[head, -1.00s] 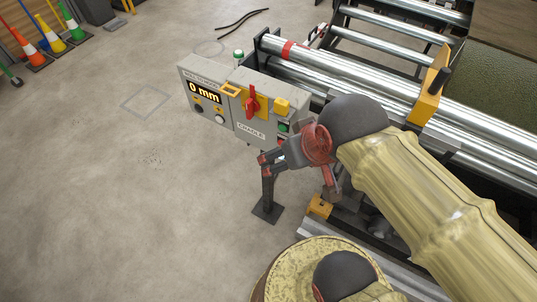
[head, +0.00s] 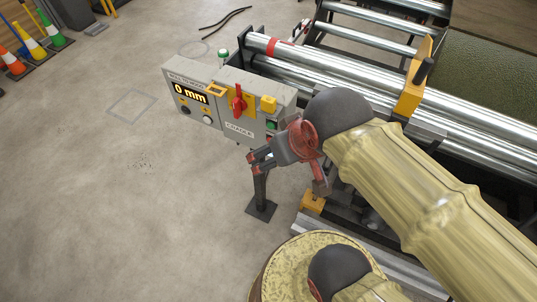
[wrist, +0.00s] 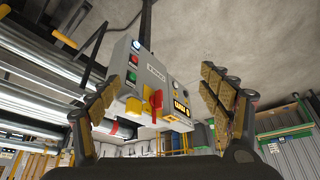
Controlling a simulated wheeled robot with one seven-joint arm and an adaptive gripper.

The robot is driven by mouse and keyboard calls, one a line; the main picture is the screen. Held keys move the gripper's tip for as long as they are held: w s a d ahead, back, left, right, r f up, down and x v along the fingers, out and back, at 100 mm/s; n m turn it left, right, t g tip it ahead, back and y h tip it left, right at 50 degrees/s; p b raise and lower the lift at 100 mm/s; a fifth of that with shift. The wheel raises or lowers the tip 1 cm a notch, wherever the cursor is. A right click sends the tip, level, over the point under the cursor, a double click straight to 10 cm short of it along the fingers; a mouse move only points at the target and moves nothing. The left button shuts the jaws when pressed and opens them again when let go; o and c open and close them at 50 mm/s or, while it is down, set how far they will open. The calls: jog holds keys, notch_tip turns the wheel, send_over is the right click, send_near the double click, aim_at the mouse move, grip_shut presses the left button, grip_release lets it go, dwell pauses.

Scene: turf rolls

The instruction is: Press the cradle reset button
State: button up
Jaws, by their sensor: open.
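The grey control box (head: 205,76) stands on a post, with a CRADLE label (head: 239,129) on its right half. I cannot read which one is reset. A red rotary handle (wrist: 154,98) sits on a yellow plate. In the head view my gripper (head: 253,160) is in front of the box's lower right and hides part of it. In the wrist view its fingers (wrist: 158,80) are apart, with nothing between them.
A 0 mm display (head: 189,93) is on the box's left half. Long metal rollers (head: 340,68) and a yellow bracket (head: 412,90) lie right of the box. Cones (head: 50,28) stand far left. Open floor (head: 110,190) lies left.

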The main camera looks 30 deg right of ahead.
jog(key=shift+c, duration=0.6)
jog(key=c, duration=1.9)
grip_shut()
